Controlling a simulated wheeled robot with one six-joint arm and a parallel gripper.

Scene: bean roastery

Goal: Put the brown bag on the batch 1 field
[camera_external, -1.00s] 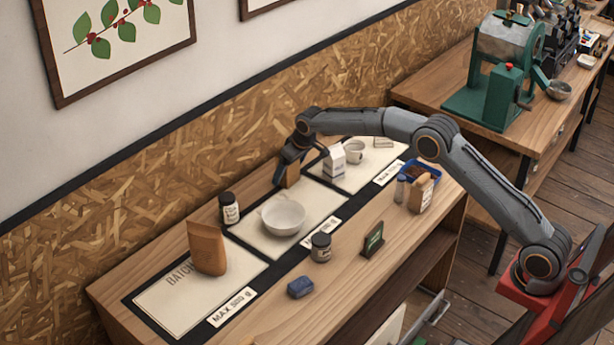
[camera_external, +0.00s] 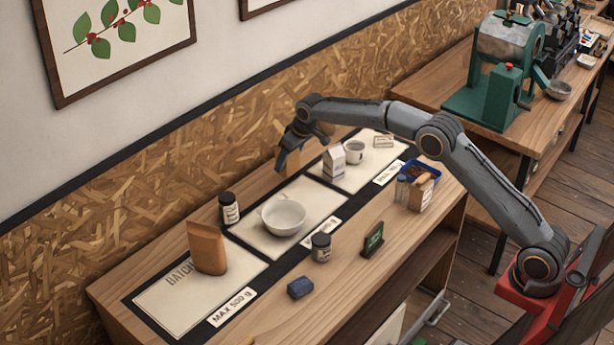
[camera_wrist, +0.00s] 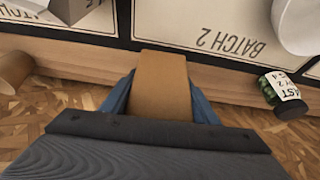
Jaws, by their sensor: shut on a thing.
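My gripper (camera_external: 299,137) is shut on a tan, box-like thing (camera_external: 289,162) behind the middle field. In the wrist view the tan thing (camera_wrist: 161,84) sits between the blue fingers, a plain face showing; I cannot tell if it is a bag. A brown paper bag (camera_external: 207,250) with a slanted top stands upright on the left field (camera_external: 185,302), covering part of its "BATCH" print, so the number is hidden. The middle field (camera_external: 318,195) reads "BATCH 2" in the wrist view (camera_wrist: 195,22).
A white bowl (camera_external: 284,217) is on the middle field. A dark jar (camera_external: 229,209) stands behind it, another jar (camera_external: 320,247) in front. A white carton (camera_external: 333,161) and a cup (camera_external: 354,152) are to the right. A blue block (camera_external: 300,287) lies at the front.

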